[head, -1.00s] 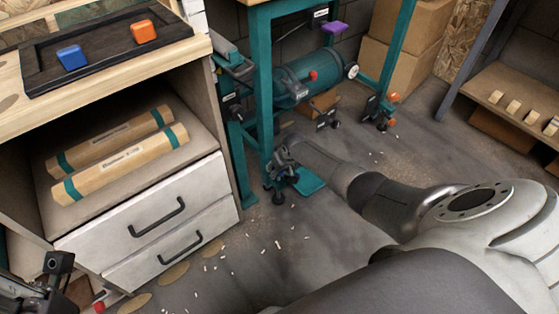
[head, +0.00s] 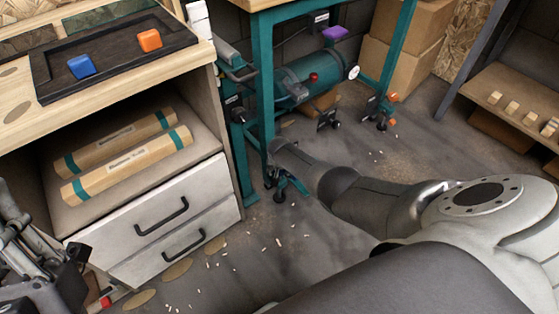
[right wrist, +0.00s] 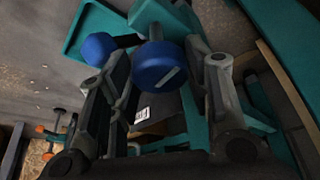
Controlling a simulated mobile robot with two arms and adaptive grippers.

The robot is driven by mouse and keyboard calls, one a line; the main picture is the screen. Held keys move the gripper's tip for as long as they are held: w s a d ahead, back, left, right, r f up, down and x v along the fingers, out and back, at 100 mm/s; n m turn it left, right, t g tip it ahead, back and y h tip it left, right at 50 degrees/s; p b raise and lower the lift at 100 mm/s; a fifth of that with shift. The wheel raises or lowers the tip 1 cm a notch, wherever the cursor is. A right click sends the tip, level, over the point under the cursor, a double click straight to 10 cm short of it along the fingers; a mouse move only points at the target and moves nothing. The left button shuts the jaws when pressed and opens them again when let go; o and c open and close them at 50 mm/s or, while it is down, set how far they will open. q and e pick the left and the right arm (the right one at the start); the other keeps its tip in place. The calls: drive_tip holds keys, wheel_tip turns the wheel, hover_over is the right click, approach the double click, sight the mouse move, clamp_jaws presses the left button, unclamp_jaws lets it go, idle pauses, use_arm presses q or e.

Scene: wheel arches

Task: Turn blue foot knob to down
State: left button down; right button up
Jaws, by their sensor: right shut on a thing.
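The blue foot knob (right wrist: 158,68) shows in the right wrist view, with a short white mark slanting across its face. My right gripper (right wrist: 157,80) has one finger on each side of it and is shut on it. A second blue round piece (right wrist: 97,47) sits to its left, by a teal plate. In the head view my right gripper (head: 274,176) is low at the foot of the teal bench's front left leg (head: 265,90); my wrist hides the knob there. My left gripper (head: 40,265) is at the lower left, partly cut off; its jaw opening is unclear.
A drawer cabinet (head: 150,225) with two wrapped rolls stands left of the bench. A teal tank (head: 310,75) lies under the bench. Another foot with an orange knob (head: 393,97) is farther right. Pale chips litter the open floor in front.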

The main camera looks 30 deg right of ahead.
idle(0.3)
drive_tip(key=o, duration=1)
drive_tip(key=shift+r, duration=0.1)
drive_tip(key=shift+v, duration=5.9)
drive_tip(key=shift+s, duration=0.1)
drive_tip(key=shift+a, duration=0.1)
